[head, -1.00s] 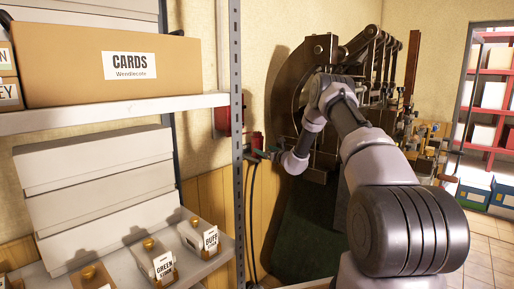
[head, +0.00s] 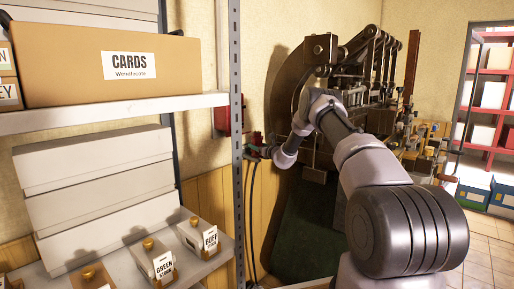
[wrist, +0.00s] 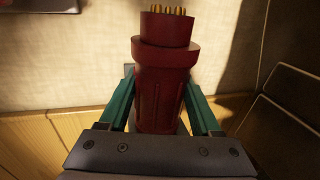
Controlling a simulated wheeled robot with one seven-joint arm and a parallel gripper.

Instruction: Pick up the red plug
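The red plug (wrist: 160,88) stands upright in the wrist view, with gold pins at its top and a wider collar below them. My gripper (wrist: 160,90) has one teal finger on each side of the plug's body. The fingertips are close against its sides; whether they press on it I cannot tell. The plug's lower end is hidden behind my gripper's housing. In the head view my gripper (head: 258,151) is small, beside the wall behind the shelf's upright, with a bit of red at it.
A metal shelf (head: 215,102) with boxes stands at the left, its upright close to my gripper. A red box (head: 222,118) is on the wall behind it. Dark cables (head: 248,215) hang below my gripper. A large dark press (head: 320,50) stands to the right, behind my arm.

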